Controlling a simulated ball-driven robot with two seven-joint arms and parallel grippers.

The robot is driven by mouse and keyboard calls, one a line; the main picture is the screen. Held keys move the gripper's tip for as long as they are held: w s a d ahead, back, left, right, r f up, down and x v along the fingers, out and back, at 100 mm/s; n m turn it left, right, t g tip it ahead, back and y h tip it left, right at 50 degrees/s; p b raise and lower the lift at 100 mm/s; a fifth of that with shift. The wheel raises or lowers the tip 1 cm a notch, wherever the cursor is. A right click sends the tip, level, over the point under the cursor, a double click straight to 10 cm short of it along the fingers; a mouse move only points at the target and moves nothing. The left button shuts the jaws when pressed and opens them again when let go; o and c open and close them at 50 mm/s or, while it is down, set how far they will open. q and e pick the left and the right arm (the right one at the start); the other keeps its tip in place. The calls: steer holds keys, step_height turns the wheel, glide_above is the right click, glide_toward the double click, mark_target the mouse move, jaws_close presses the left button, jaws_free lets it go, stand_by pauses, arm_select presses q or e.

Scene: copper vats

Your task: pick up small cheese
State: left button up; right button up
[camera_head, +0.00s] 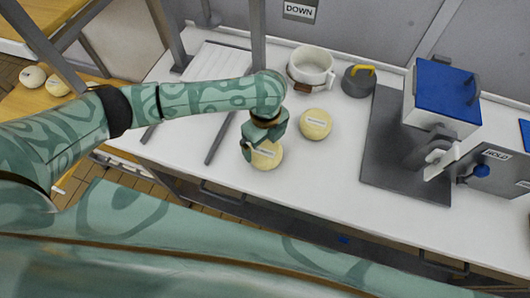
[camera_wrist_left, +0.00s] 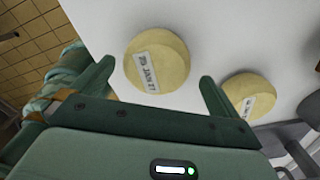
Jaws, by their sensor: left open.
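A small pale yellow round cheese (camera_head: 266,156) with a paper label lies on the white counter, partly hidden by my left gripper. My left gripper (camera_head: 262,141) is just above it, open, with its fingers pointing down. In the left wrist view the labelled cheese (camera_wrist_left: 157,60) shows between the two spread fingertips of my left gripper (camera_wrist_left: 155,72). Whether a finger touches it I cannot tell. A second similar cheese (camera_head: 315,124) lies a little behind and to the right; in the wrist view it is beyond the right finger (camera_wrist_left: 250,97). My right gripper is not in view.
A white pot (camera_head: 311,66) and a dark pot with a yellow handle (camera_head: 358,82) stand behind the cheeses. A blue-topped machine (camera_head: 443,92) stands on a dark plate (camera_head: 385,150) at the right. The counter in front of the second cheese is clear.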

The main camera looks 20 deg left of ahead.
mark_target(265, 148)
arm_select(q)
steer(key=shift+d+f, duration=0.2)
steer(key=shift+f, duration=0.2)
steer(key=f, duration=0.1)
steer(key=f+b, duration=0.1)
steer(key=f, duration=0.1)
steer(key=f+b, duration=0.1)
steer(key=shift+s+a+f, duration=0.15)
steer(key=shift+s+f, duration=0.1)
steer(key=shift+r, duration=0.1)
steer(key=c, duration=1.1)
steer(key=shift+c, duration=0.2)
steer(key=shift+r, duration=0.15)
